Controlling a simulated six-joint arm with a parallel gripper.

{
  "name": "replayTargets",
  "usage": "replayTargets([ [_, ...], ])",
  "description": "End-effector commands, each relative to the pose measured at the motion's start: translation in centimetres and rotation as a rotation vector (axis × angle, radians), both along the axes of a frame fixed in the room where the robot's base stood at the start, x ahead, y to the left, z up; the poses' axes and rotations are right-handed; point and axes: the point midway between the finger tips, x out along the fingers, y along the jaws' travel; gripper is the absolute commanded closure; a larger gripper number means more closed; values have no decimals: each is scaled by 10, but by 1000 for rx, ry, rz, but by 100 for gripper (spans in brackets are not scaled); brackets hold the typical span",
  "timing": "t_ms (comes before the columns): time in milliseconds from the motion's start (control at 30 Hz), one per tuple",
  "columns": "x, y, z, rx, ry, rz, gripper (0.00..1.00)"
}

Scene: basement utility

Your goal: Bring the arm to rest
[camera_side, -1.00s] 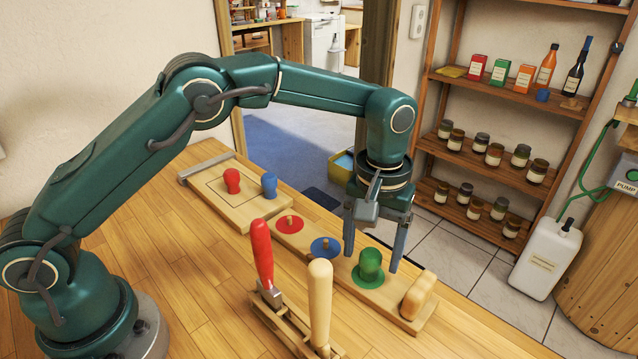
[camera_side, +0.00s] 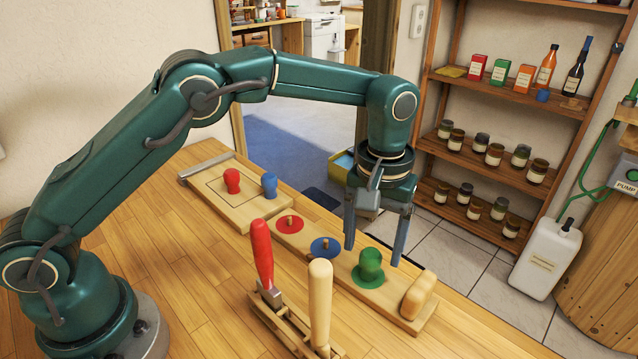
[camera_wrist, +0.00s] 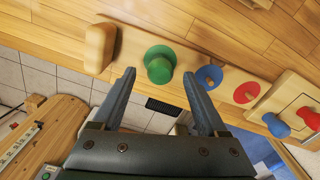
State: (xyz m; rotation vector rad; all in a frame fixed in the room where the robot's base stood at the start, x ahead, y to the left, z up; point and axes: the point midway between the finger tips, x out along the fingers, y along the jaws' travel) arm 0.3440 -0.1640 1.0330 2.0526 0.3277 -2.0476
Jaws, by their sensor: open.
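My gripper (camera_side: 377,240) is open and empty, pointing down by the far side of the peg board (camera_side: 301,241). In the side view its fingertips appear just behind the green peg (camera_side: 370,264), which stands on a green disc on the board. In the wrist view the two spread fingers (camera_wrist: 163,82) show with the green peg (camera_wrist: 159,66) ahead of them. I see nothing between the fingers. My arm is raised and bent over the bench.
A red peg (camera_side: 232,180) and a blue peg (camera_side: 269,185) stand on a wooden tray (camera_side: 215,203). A red-handled tool (camera_side: 262,254) and a pale handle (camera_side: 320,300) stand upright in a rack in front. A shelf (camera_side: 500,95) stands behind right.

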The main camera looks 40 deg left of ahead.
Motion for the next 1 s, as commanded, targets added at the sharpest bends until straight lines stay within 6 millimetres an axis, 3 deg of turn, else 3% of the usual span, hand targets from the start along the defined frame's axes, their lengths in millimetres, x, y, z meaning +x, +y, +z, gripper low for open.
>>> replayTargets([
  [200, 0, 0, 30, -1, -3, 0, 24],
  [567, -1, 1, -24, 2, 6, 0, 24],
  [1000, 1, 0, 40, -1, -3, 0, 24],
])
